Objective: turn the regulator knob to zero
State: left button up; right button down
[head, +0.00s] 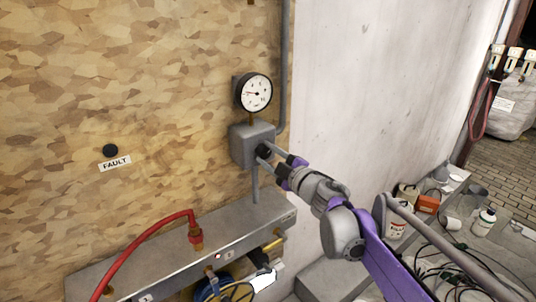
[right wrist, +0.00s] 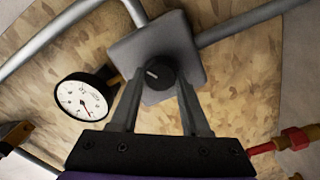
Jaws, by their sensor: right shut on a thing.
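The regulator is a grey box (head: 243,146) on the wood-chip board, with a round black knob (head: 263,151) on its front. In the right wrist view the knob (right wrist: 156,74) carries a short white mark that lies tilted. My right gripper (head: 276,153) reaches it from the right and is shut on the knob, one finger on each side, as the right wrist view (right wrist: 158,88) also shows. A white dial gauge (head: 256,93) with a dark rim sits above the box; its needle points left in the head view. The gauge also shows in the right wrist view (right wrist: 82,100).
A grey metal ledge (head: 215,238) with a red hose (head: 150,232) runs below the regulator. A black round button (head: 110,150) sits above a FAULT label (head: 114,163) on the left. Bottles, boxes and cables crowd the floor at right.

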jog(key=n+p, duration=0.1)
jog(key=n, duration=0.4)
jog(key=shift+n, duration=0.3)
pick_arm(q)
jog(key=r, duration=0.1)
jog(key=w+r+p, duration=0.1)
jog(key=r, duration=0.1)
jog(key=shift+w+r, duration=0.25)
pick_arm(e)
jog(key=n, duration=0.5)
jog(key=shift+f+n, duration=0.15)
jog(key=shift+n, duration=0.25)
jog(key=shift+c, duration=1.9)
grip_release()
pick_arm(q)
jog(key=shift+s+f+b, duration=0.25)
jog(key=shift+f, duration=0.25)
jog(key=shift+s+f+b, duration=0.2)
jog(key=shift+f+b, duration=0.05)
jog(key=shift+f, duration=0.25)
pick_arm(e)
jog(key=v, duration=1.1)
